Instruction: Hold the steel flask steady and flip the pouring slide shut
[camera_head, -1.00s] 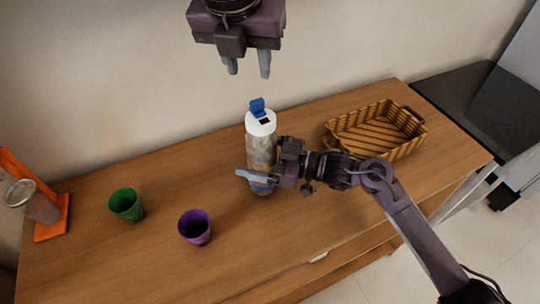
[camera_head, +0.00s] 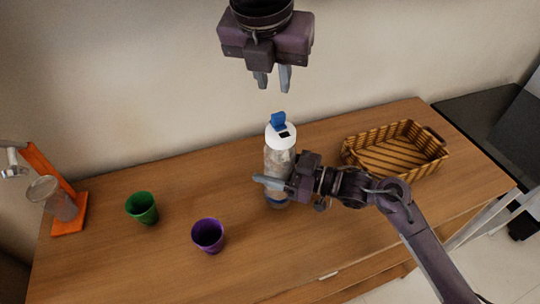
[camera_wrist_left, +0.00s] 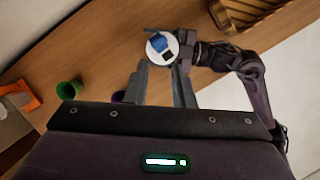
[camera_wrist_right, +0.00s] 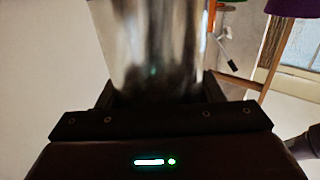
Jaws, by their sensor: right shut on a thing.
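The steel flask (camera_head: 279,160) stands upright on the wooden table, with a white lid and a blue pouring slide (camera_head: 278,121) raised beside a dark opening. My right gripper (camera_head: 270,182) is shut around the flask's lower body from the right; the flask's shiny side (camera_wrist_right: 155,45) fills the middle of the right wrist view. My left gripper (camera_head: 272,78) is above the flask, pointing down, empty, with its fingers apart. In the left wrist view, the lid and blue slide (camera_wrist_left: 158,42) lie just beyond the left fingertips (camera_wrist_left: 160,68), not touching as far as I can tell.
A green cup (camera_head: 142,208) and a purple cup (camera_head: 208,235) stand on the table (camera_head: 110,255) to the left. An orange stand (camera_head: 68,215) with a tilted clear container (camera_head: 52,197) is at the far left. A wicker basket (camera_head: 395,150) sits to the right.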

